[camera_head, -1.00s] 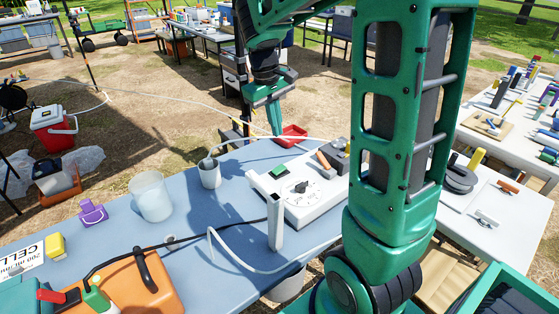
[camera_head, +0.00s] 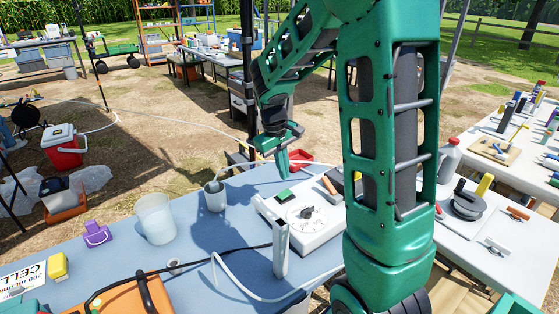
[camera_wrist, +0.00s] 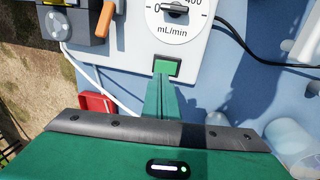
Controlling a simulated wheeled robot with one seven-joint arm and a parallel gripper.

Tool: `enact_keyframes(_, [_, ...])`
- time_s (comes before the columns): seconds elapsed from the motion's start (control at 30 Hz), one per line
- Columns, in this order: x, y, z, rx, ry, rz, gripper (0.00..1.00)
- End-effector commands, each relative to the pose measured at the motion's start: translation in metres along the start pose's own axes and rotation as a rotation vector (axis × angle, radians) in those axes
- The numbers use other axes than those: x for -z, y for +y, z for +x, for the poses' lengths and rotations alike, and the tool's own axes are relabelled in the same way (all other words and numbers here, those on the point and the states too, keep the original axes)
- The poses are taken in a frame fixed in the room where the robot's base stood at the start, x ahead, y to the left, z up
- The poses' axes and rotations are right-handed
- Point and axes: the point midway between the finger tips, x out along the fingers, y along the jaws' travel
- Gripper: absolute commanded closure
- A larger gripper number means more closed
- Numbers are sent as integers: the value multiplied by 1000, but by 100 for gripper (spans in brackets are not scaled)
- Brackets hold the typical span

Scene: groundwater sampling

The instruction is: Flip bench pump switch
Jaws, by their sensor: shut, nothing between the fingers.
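The bench pump (camera_head: 318,238) is a white box on the blue table, with a round flow dial (camera_head: 306,214) on its top. Its green switch (camera_head: 284,195) sits near the back left corner of that top. The switch also shows in the wrist view (camera_wrist: 172,66), in a dark frame below the mL/min dial (camera_wrist: 172,12). My green gripper (camera_head: 283,172) is shut and empty, pointing down just behind the switch. In the wrist view its fingertips (camera_wrist: 163,82) overlap the switch's near edge. I cannot tell whether they touch it.
A grey cup (camera_head: 215,198) with a tube and a translucent beaker (camera_head: 156,220) stand left of the pump. A red tray (camera_head: 298,160) lies behind it. A white upright post (camera_head: 281,250) stands at the pump's front.

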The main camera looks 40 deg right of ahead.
Motion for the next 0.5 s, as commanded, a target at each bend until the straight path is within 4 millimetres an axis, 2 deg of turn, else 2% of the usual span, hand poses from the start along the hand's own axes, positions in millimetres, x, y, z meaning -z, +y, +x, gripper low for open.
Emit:
enact_keyframes(0.03, [-1, 0, 11, 1, -5, 1, 100])
enact_keyframes(0.2, [-1, 0, 39, 1, -3, 1, 100])
enact_keyframes(0.33, [0, 0, 53, 0, -2, 1, 100])
enact_keyframes(0.5, [0, 0, 62, 0, 0, 2, 100])
